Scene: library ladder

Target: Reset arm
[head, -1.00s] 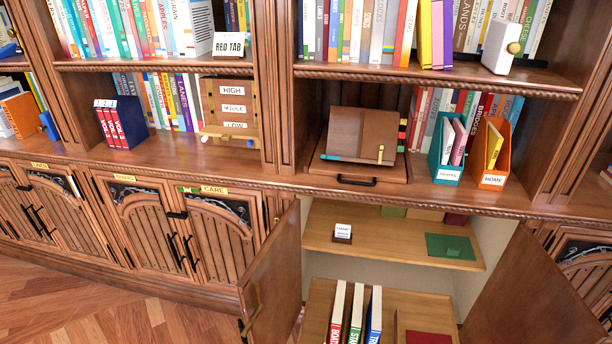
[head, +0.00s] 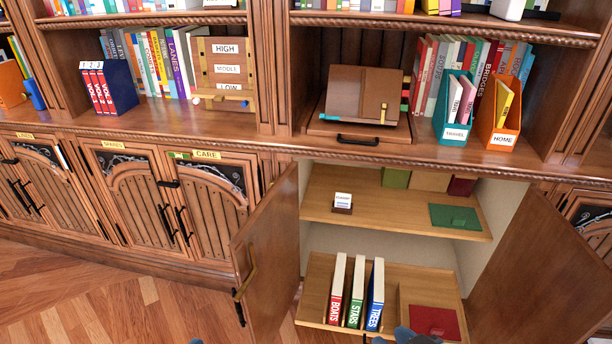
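Only small grey-blue pieces of my arms show at the bottom edge of the head view. One piece, which looks like part of my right arm or gripper (head: 412,336), is in front of the cabinet's lower shelf. A tiny sliver, perhaps of my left arm or gripper (head: 197,341), shows over the wood floor. The fingers of both are cut off by the frame or too small to make out. I see nothing held.
An open cabinet has left (head: 268,255) and right (head: 540,270) doors swung outward. Its lower shelf holds three upright books (head: 355,290) and a red panel (head: 434,322). The upper shelf holds a small card stand (head: 343,203) and green panel (head: 455,217). Floor (head: 90,310) at left is clear.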

